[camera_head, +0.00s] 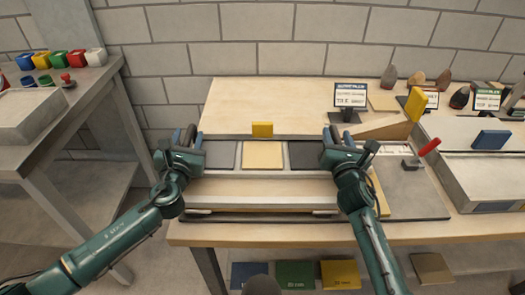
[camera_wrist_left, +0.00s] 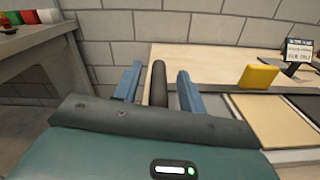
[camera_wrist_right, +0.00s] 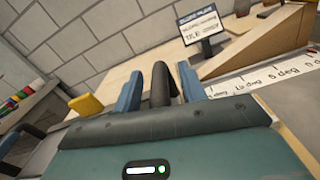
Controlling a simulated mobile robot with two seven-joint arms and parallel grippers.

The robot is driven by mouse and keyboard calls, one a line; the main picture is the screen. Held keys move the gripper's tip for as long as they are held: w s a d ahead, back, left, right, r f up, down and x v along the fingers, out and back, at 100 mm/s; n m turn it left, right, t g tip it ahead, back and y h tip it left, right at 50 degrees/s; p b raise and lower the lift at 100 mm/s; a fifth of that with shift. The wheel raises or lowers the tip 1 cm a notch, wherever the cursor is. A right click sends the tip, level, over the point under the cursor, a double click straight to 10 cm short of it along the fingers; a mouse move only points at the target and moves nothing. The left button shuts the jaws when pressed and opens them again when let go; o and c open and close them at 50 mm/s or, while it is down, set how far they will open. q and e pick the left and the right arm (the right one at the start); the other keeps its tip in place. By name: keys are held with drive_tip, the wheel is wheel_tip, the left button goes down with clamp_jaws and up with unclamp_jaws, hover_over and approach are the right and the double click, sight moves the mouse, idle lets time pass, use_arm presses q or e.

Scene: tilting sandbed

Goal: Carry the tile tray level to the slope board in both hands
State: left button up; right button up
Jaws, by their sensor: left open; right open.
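The tile tray (camera_head: 290,171) lies on the table's front part, with a tan tile between dark ones in a pale frame. My left gripper (camera_head: 191,138) is open at its left end. In the left wrist view a dark rounded bar, apparently the tray's handle (camera_wrist_left: 158,82), stands between the open fingers (camera_wrist_left: 157,88). My right gripper (camera_head: 338,136) is open at the right end; its wrist view shows a similar dark handle (camera_wrist_right: 160,84) between the fingers (camera_wrist_right: 160,88). Which part is the slope board is unclear; a wooden wedge (camera_head: 387,127) with a degree scale stands to the right.
A yellow block (camera_head: 262,129) stands behind the tray. A red-handled clamp (camera_head: 425,150), a grey bed (camera_head: 475,176) and a blue block (camera_head: 490,139) are to the right. A sign (camera_head: 350,97) stands behind. A side table (camera_head: 75,110) with coloured pots is at the left.

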use_arm(q)
drive_tip(key=s, duration=1.1)
drive_tip(key=shift+s+a, duration=0.1)
drive_tip(key=shift+s, duration=0.2)
use_arm(e)
drive_tip(key=shift+s, duration=0.15)
drive_tip(key=s, duration=1.1)
drive_tip(key=shift+s+a, duration=0.1)
drive_tip(key=shift+s, duration=0.3)
